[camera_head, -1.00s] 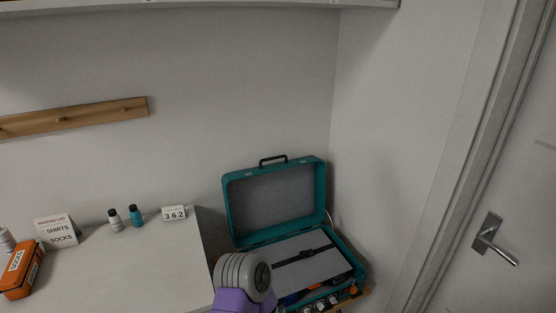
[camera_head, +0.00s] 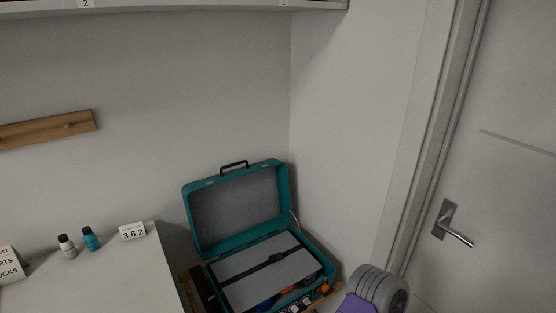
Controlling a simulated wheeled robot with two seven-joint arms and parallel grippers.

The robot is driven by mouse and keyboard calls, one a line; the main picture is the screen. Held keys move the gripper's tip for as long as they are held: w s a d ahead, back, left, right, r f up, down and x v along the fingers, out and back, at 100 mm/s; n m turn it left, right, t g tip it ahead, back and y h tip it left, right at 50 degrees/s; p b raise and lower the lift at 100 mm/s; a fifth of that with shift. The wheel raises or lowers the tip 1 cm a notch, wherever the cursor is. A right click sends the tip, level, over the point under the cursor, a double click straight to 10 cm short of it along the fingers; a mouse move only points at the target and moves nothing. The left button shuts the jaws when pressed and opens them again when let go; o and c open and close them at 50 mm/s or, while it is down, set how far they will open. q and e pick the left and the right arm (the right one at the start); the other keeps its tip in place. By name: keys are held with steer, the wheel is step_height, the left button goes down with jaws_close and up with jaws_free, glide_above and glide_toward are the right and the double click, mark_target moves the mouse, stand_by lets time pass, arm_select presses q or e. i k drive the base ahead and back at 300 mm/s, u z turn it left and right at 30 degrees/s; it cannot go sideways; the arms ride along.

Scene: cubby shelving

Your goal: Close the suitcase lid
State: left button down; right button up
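The teal suitcase (camera_head: 318,259) stands open in the corner, right of the white-topped surface. Its lid (camera_head: 236,203) is raised, tilted back near the wall, with a grey lining and a dark handle on its top edge. A grey panel with a dark strap (camera_head: 262,268) covers most of the inside, with small coloured items along the front. A grey and purple part of my arm (camera_head: 376,292) shows at the bottom, right of the suitcase and apart from the lid. Neither gripper's fingers are in view.
A shelf (camera_head: 200,8) runs overhead. A door with a lever handle (camera_head: 452,225) is at right.

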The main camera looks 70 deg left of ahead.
mark_target(227, 211)
steer(key=z, duration=0.05)
steer(key=i, duration=0.7)
steer(key=u, duration=3.5)
steer(key=i, duration=0.1)
steer(key=u, duration=0.3)
